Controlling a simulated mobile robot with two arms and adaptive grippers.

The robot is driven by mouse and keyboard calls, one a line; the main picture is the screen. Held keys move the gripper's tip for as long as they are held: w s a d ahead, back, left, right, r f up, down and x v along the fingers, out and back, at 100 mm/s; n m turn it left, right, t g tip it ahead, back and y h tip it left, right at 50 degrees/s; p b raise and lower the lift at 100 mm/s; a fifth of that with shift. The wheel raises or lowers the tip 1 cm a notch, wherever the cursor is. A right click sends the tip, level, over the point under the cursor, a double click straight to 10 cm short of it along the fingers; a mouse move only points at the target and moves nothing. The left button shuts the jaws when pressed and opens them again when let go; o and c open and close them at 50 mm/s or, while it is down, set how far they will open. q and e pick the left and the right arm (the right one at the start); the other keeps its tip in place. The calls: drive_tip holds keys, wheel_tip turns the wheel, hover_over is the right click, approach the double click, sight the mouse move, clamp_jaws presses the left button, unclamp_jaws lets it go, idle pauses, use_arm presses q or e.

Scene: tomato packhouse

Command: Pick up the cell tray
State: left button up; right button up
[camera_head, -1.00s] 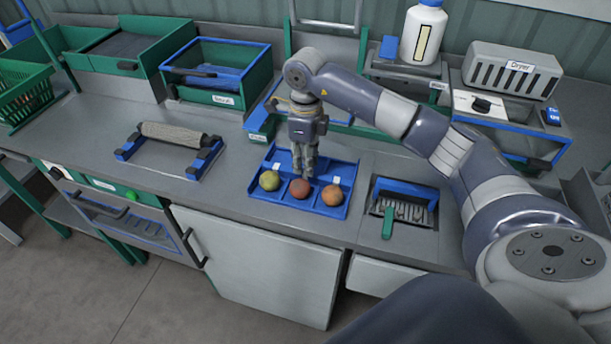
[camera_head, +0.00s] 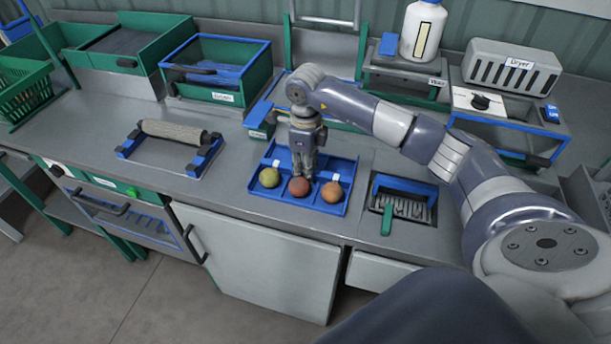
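The blue cell tray (camera_head: 323,208) lies flat on the grey worktop. It holds three tomatoes side by side along its front: a yellow-green one (camera_head: 269,177), a red one (camera_head: 299,187) and an orange one (camera_head: 332,192). My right gripper (camera_head: 302,173) points straight down over the tray's middle, just behind the red tomato. Its fingers look close together, and their tips are partly hidden by that tomato. I cannot tell whether they hold any part of the tray. My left gripper is not in view.
A roller on a blue stand (camera_head: 172,131) is to the left. Green bins (camera_head: 215,95), a white bottle (camera_head: 422,35) and a dryer (camera_head: 511,70) stand behind. Bare worktop lies left of the tray.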

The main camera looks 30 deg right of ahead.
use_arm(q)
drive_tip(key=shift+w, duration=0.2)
use_arm(e)
clamp_jaws()
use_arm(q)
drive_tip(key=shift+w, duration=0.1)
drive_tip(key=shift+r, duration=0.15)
use_arm(e)
drive_tip(key=shift+r, duration=0.2)
